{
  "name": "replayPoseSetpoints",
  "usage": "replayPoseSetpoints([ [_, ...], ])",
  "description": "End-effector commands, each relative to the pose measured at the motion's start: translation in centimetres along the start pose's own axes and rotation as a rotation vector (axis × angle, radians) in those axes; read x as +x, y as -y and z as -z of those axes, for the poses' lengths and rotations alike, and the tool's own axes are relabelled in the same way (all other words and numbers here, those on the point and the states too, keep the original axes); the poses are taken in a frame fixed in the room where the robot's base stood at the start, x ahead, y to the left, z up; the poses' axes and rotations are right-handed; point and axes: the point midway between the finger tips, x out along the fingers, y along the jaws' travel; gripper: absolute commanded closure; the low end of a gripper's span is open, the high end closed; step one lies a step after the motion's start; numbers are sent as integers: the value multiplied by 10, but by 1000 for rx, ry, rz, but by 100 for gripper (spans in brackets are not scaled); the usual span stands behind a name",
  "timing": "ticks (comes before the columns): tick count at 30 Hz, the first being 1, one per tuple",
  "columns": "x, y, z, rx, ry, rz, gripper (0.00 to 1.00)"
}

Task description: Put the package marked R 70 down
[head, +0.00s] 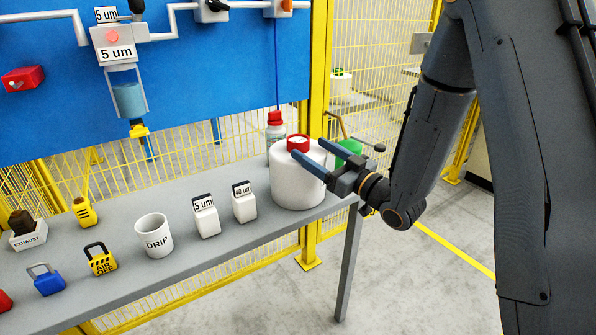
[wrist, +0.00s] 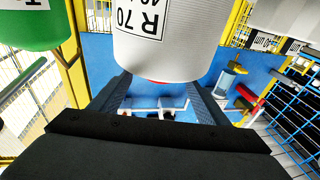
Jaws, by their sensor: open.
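The white package marked R 70 (wrist: 172,35) fills the upper middle of the wrist view, its label facing the camera. In the head view, a white bobbin with a red core (head: 297,185) stands upright at the right end of the grey bench; its label is not visible there. My gripper (head: 308,147) is open at the bobbin's upper right side, fingers pointing left. In the wrist view, the fingers of my gripper (wrist: 158,95) lie to either side of the package's red-cored end. I cannot tell whether they touch it.
A green bobbin (head: 348,152) is close behind my gripper. A red-capped bottle (head: 276,128) stands behind the white bobbin. White 40 um (head: 244,203) and 5 um (head: 206,217) containers and a DRIP cup (head: 154,235) stand to its left on the bench (head: 185,270).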

Motion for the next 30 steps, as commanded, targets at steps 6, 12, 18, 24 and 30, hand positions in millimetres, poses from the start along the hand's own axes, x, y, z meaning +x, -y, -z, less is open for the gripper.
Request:
replayPoseSetpoints([
  [6,17,1,0,0,-1,2,31],
  [12,49,1,1,-1,0,2,31],
  [18,64,0,0,1,0,0,31],
  [24,64,0,0,1,1,-1,31],
  [30,64,0,0,1,1,-1,61],
])
